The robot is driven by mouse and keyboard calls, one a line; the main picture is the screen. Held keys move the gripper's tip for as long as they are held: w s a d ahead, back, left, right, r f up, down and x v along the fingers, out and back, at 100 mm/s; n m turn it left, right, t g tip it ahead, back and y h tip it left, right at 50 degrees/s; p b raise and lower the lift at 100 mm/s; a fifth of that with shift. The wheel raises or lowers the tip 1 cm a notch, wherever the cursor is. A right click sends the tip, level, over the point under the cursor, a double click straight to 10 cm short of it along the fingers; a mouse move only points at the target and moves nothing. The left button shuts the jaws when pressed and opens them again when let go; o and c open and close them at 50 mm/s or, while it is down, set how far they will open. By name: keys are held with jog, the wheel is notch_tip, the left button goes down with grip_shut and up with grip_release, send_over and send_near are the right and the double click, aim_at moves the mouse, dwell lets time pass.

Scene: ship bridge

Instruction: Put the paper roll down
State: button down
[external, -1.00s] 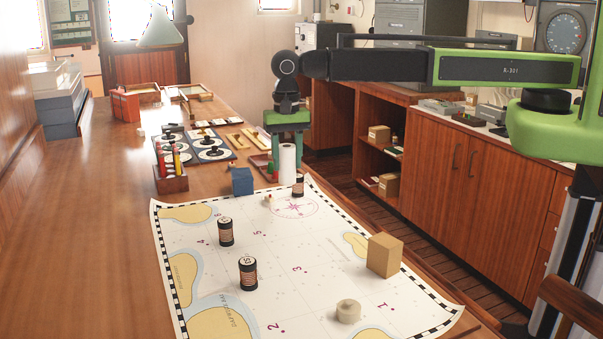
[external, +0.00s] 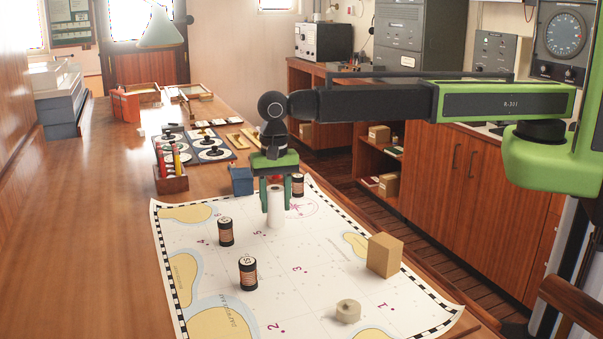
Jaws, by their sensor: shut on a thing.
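The white paper roll (external: 275,208) is upright between the fingers of my gripper (external: 276,203). My gripper points down and is shut on the roll's upper part. The roll shows in front of the far part of the chart (external: 320,235). I cannot tell whether its lower end touches the chart or hangs just above it.
Black-and-copper spools stand on the chart: one (external: 298,186) just right of my gripper, two (external: 226,232) (external: 248,273) nearer. A cardboard box (external: 384,255) and a tan round piece (external: 348,311) are at the right. A blue box (external: 242,181) stands behind left. The chart's middle is clear.

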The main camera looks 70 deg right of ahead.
jog(key=shift+f, duration=0.2)
jog(key=c, duration=0.8)
grip_release()
jog(key=shift+r, duration=0.1)
notch_tip(320, 180, up, 12)
jog(key=p, duration=1.2)
jog(key=shift+r, duration=0.25)
jog(key=shift+f, duration=0.1)
